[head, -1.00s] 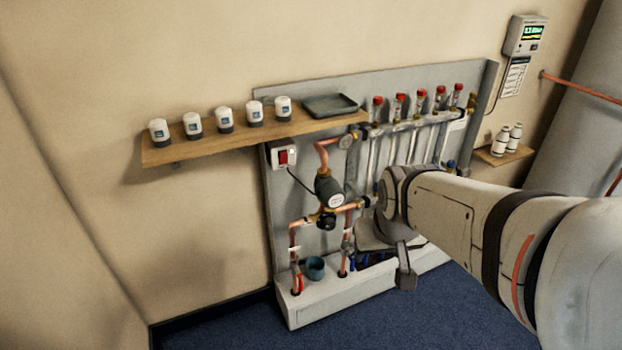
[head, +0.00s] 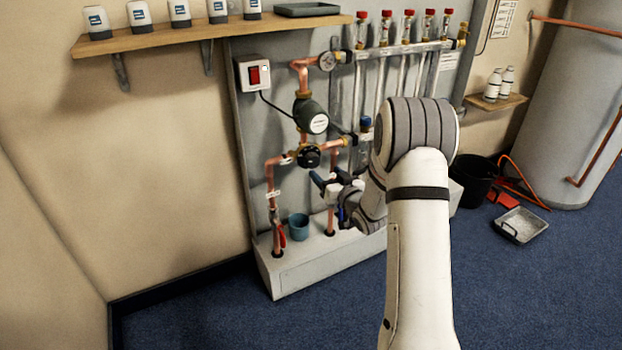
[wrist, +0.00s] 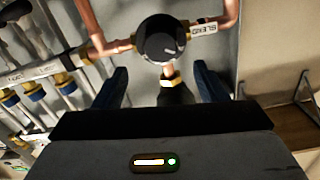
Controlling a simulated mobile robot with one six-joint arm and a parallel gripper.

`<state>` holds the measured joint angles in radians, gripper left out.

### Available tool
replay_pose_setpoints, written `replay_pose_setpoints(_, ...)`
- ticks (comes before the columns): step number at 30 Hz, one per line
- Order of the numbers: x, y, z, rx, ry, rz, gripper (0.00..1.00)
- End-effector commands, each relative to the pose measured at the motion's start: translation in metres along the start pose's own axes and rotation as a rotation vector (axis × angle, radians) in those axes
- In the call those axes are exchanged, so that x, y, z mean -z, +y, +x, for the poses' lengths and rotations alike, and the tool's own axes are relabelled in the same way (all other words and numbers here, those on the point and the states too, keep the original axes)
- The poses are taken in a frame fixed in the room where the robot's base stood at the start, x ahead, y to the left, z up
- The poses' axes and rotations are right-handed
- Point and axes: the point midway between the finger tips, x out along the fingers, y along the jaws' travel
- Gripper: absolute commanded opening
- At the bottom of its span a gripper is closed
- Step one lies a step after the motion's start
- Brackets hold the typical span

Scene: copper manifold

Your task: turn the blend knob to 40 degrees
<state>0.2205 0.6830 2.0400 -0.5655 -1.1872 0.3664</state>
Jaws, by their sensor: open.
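The blend knob is a round black dial (head: 308,156) on a brass valve body in the copper pipework, below the dark green pump. In the wrist view the knob (wrist: 160,38) sits beyond the fingertips, roughly centred between them, with a small pale mark on its face. A white label (wrist: 204,28) is on the pipe beside it. My gripper (head: 328,196) is in front of and below the knob. In the wrist view its two dark blue fingers (wrist: 162,72) are spread and empty, and no contact with the knob shows.
The pump (head: 310,116) is just above the knob and copper pipes run close around it. A teal cup (head: 298,226) stands on the white plinth (head: 300,270). A red switch box (head: 253,75) is up left. Vertical pipes with red caps stand to the right.

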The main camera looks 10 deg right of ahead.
Motion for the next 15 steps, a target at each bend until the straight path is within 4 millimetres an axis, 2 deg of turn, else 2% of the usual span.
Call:
replay_pose_setpoints(1, -0.007, 0.001, 0.002, 0.009, 0.012, 0.005, 0.66)
replay_pose_setpoints(5, -0.008, 0.0, 0.013, 0.02, 0.025, 0.009, 0.66)
replay_pose_setpoints(15, -0.006, -0.001, 0.064, 0.019, 0.024, 0.009, 0.66)
